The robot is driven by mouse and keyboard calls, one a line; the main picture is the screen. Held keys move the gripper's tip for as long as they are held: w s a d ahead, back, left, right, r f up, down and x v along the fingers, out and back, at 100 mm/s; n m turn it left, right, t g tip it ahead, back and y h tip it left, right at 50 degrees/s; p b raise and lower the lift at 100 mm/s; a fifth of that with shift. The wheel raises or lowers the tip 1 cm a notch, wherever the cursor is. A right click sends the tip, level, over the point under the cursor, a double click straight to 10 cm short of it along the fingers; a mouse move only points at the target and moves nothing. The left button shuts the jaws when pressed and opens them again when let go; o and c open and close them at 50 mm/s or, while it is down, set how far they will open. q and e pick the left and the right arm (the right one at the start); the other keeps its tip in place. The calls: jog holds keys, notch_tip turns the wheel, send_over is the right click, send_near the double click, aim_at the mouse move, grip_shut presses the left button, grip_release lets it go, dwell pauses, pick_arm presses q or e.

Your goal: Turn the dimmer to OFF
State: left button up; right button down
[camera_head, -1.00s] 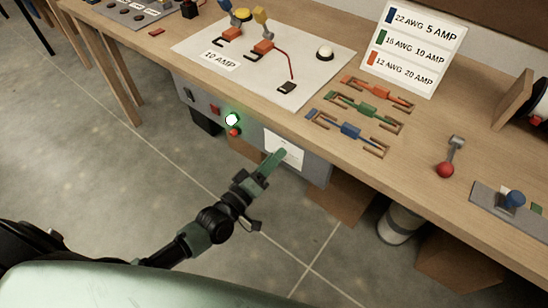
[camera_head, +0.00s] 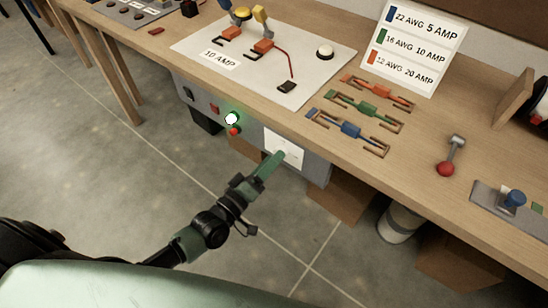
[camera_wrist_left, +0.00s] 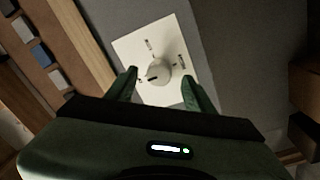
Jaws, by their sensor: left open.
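The dimmer is a round pale knob (camera_wrist_left: 158,71) on a white square plate (camera_wrist_left: 125,47), seen in the left wrist view. A dark mark on the knob points to the lower left, toward a small label. More labels sit above and to the right, too small to read surely. My left gripper (camera_head: 276,161) is open in front of the plate. In the wrist view its fingers (camera_wrist_left: 160,80) are on either side of the knob; contact cannot be told.
The grey box (camera_head: 314,172) also carries a lit green-white lamp (camera_head: 231,119) and a red button (camera_head: 234,132). The wooden bench (camera_head: 420,160) overhangs it, with wire pieces and a red-knobbed lever (camera_head: 446,169) on top. A white bucket (camera_head: 399,224) and cardboard boxes stand below.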

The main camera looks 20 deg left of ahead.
pick_arm(q)
jog(key=v, duration=0.6)
jog(key=shift+s, duration=0.2)
jog(key=s+a+f+m+g+y, duration=0.2)
jog(key=s+f+g, duration=0.1)
jog(key=f, duration=0.8)
jog(key=s+a+f+m+g+y, duration=0.1)
jog(key=s+a+f+m+g, duration=0.2)
jog(key=f, duration=0.7)
jog(key=s+a+f+g+y, duration=0.15)
jog(key=s+f, duration=0.25)
jog(key=f, duration=0.7)
jog(key=s+f+m+g, duration=0.1)
jog(key=s+f+g, duration=0.2)
jog(key=s, duration=0.5)
jog(key=s+f+m+g+y, duration=0.1)
jog(key=s+f+m+g, duration=0.1)
jog(key=s+f, duration=0.4)
jog(key=s+f+m+g+y, duration=0.1)
jog(key=s+f+g, duration=0.3)
jog(key=s, duration=0.7)
jog(key=shift+s+d+f+m, duration=0.3)
jog(key=shift+s+f+m, duration=0.1)
jog(key=shift+f, duration=0.2)
